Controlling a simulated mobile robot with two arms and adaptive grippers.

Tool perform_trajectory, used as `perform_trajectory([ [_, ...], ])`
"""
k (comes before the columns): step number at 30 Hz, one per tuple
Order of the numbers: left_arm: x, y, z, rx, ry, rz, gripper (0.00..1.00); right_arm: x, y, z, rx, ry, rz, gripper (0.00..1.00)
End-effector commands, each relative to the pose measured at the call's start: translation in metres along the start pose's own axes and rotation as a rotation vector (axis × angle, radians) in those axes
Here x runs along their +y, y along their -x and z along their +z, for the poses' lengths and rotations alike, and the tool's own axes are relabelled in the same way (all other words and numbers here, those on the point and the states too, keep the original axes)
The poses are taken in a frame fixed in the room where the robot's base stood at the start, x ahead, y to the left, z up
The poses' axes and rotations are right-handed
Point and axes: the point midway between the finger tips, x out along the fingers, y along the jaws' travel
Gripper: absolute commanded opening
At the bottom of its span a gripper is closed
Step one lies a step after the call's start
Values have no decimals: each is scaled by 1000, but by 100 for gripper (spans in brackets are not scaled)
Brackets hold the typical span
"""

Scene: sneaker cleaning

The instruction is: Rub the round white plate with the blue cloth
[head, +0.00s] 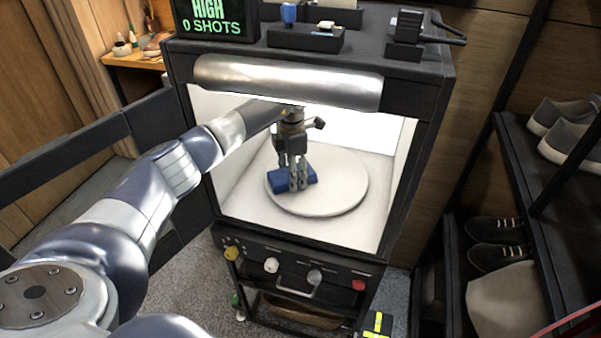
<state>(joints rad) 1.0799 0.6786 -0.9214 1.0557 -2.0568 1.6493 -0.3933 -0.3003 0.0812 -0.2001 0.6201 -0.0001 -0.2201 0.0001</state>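The round white plate (338,187) lies flat inside a lit white chamber in a dark cabinet. The blue cloth (279,182) is a small folded block at the plate's left part. My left gripper (298,186) reaches in from the left and points down, with its fingertips at the cloth. The fingers look close together over the cloth and hide part of it. Whether they grip it or only press on it is hard to see. My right gripper is not in view.
The cabinet has a silver roll (288,82) above its opening and a knob panel (300,270) below. A green-lettered display (212,20) and small devices stand on top. A dark shoe rack (540,190) is at the right.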

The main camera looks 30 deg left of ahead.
Motion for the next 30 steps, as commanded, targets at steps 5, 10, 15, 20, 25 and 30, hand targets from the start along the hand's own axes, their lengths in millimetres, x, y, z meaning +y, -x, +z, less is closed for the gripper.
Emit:
perform_trajectory([
  [5, 7, -1, -12, 7, 2, 1, 37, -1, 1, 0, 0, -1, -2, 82],
  [10, 7, -1, -11, 5, 1, 0, 37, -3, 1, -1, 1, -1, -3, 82],
  [15, 7, 2, -11, 4, 0, 0, 37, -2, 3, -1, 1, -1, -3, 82],
  [20, 7, 16, -10, 2, 1, 1, 37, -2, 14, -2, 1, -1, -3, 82],
  [25, 7, 35, -10, 1, 1, 0, 37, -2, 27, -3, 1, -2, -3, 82],
  [30, 8, 52, -10, -1, 1, 1, 37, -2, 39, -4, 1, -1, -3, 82],
])
